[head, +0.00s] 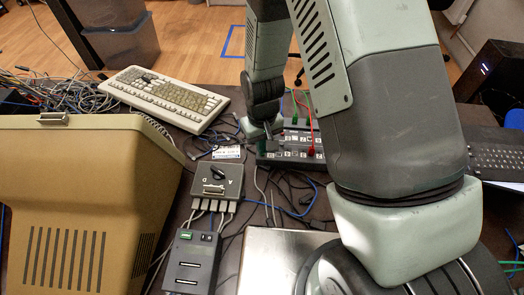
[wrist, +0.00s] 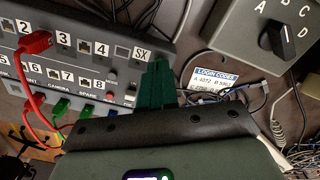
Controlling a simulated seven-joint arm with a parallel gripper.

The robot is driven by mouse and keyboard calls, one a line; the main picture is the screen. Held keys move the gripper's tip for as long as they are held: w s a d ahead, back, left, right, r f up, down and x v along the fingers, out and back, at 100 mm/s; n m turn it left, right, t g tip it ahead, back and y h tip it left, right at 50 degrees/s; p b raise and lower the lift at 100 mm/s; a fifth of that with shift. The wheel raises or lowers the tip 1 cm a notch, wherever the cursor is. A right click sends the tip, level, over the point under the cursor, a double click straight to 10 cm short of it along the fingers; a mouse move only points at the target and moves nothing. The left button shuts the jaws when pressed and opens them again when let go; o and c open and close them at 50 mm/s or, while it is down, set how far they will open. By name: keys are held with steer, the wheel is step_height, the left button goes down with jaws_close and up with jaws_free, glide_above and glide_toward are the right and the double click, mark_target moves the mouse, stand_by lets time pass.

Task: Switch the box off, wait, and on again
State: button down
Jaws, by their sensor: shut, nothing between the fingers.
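A dark grey panel box (head: 290,147) with numbered ports stands on the table; in the wrist view its face (wrist: 70,65) shows ports, labels and a small dark control (wrist: 112,76) near its right end. My gripper (head: 268,140) is at the left end of this box. In the wrist view its green fingers (wrist: 158,72) are together with nothing held, beside the panel's right edge near the SX label. I cannot tell whether they touch the panel; they hide part of its edge. A black box with a green rocker (head: 187,235) stands at front left, away from my gripper.
A grey selector box (head: 217,182) with a black knob and letters A to D stands left of my gripper, also in the wrist view (wrist: 260,40). A label card (wrist: 222,82) lies between. Cables, a keyboard (head: 165,95) and a beige case (head: 80,200) crowd the table.

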steer(key=shift+f, duration=0.45)
stand_by(0.8)
steer(key=shift+r, duration=2.5)
steer(key=shift+d+r, duration=0.1)
steer(key=shift+r, duration=0.15)
steer(key=s+d+r+m+t, duration=0.1)
steer(key=d+r, duration=0.3)
steer(key=r, duration=0.6)
steer(key=d+r+m+t, duration=0.1)
steer(key=d+r+t, duration=0.15)
steer(key=r, duration=0.75)
steer(key=s+d+r+m+t, duration=0.1)
steer(key=s+d+r, duration=0.3)
steer(key=s+r, duration=0.3)
steer(key=s+d+r+m+t, duration=0.1)
steer(key=s+d+r+m, duration=0.1)
steer(key=s+d+r, duration=0.2)
steer(key=s+r, duration=0.2)
steer(key=s, duration=0.2)
steer(key=shift+d+r+m, duration=0.2)
steer(key=shift+r+m, duration=0.1)
steer(key=shift+r, duration=0.05)
